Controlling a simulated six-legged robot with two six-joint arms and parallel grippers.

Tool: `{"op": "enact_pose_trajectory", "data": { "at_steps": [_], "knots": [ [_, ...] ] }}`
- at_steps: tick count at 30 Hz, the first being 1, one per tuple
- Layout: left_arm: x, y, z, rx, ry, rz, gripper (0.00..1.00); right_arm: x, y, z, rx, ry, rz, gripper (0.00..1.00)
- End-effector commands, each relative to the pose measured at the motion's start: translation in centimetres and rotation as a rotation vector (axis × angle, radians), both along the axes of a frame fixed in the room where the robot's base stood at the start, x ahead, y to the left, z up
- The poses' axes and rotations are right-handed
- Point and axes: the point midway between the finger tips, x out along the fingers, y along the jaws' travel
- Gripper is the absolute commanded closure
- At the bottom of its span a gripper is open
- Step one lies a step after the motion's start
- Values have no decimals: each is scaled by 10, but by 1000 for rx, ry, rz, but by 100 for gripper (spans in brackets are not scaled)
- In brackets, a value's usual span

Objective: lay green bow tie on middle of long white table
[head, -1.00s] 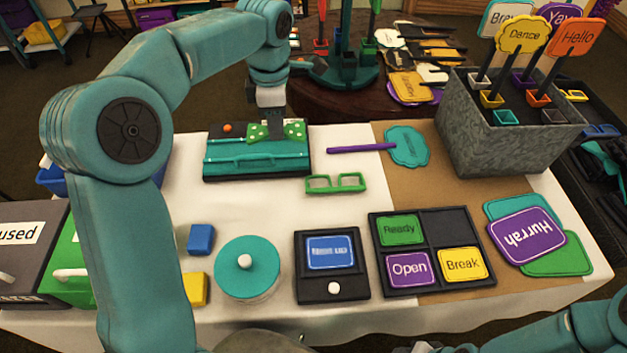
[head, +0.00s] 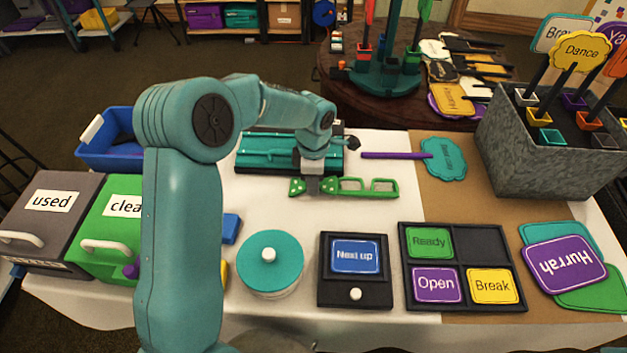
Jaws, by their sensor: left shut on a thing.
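The green bow tie with white dots (head: 298,188) is in the jaws of my left gripper (head: 312,185). The gripper is shut on its middle, and the two wings show on either side. It is over the white table (head: 262,212), in front of the teal case. I cannot tell whether the bow tie touches the cloth. My right gripper is out of view.
The teal case (head: 265,152) lies behind, partly hidden by my arm. In front are a round teal-lidded tin (head: 269,262), a "Next up" stand (head: 355,291) and a card tray (head: 464,304). Bare cloth lies between the bow tie and these. A purple stick (head: 393,156) lies back right.

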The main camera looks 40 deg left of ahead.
Motion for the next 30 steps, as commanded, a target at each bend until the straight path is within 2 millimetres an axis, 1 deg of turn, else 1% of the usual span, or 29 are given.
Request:
{"op": "enact_pose_trajectory", "data": {
  "at_steps": [1, 5, 6, 8, 9, 17, 20, 23, 30],
  "knots": [
    [-2, -1, -5, -2, 8, -2, 100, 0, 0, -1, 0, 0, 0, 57],
    [-2, -2, -6, -3, 11, -3, 100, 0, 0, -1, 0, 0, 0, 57],
    [-3, -2, -7, -4, 12, -4, 67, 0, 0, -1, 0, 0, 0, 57],
    [-3, -2, -7, -3, 12, -4, 48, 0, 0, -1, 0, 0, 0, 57],
    [-3, -2, -6, -3, 11, -4, 46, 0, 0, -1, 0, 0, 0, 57],
    [-2, -1, -4, -2, 7, -3, 46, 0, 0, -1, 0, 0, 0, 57],
    [-1, -1, 4, 0, 4, -3, 46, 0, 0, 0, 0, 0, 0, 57],
    [-1, -1, 22, 0, 2, -3, 46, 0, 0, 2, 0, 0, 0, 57],
    [-1, -1, 79, -1, 3, -2, 46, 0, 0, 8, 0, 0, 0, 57]
  ]
}}
